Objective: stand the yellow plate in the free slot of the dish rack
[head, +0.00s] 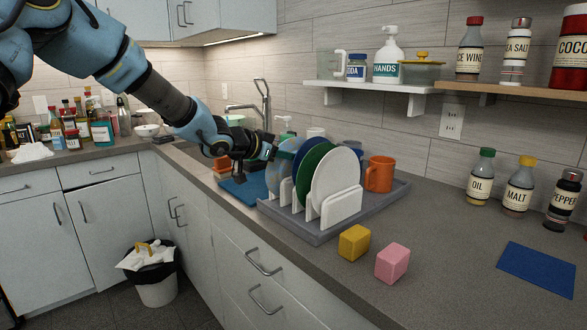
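The dish rack (342,208) is white and stands on a grey tray on the counter. It holds several upright plates: a white plate (338,178), a green plate (306,165), a dark blue plate behind it, and a mottled light-blue plate (279,170) at the left end. I cannot make out a yellow plate, and the plates hide much of the slots, so I cannot tell which is free. My gripper (271,148) is at the left end of the rack, close beside the light-blue plate. Its fingers are too small and dark to show whether they are open or touch it.
An orange mug (379,174) stands behind the rack on the tray (296,233). A yellow block (354,242) and a pink block (392,263) lie in front. A blue mat (537,270) and bottles are at right; the sink and faucet (265,105) are behind my gripper.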

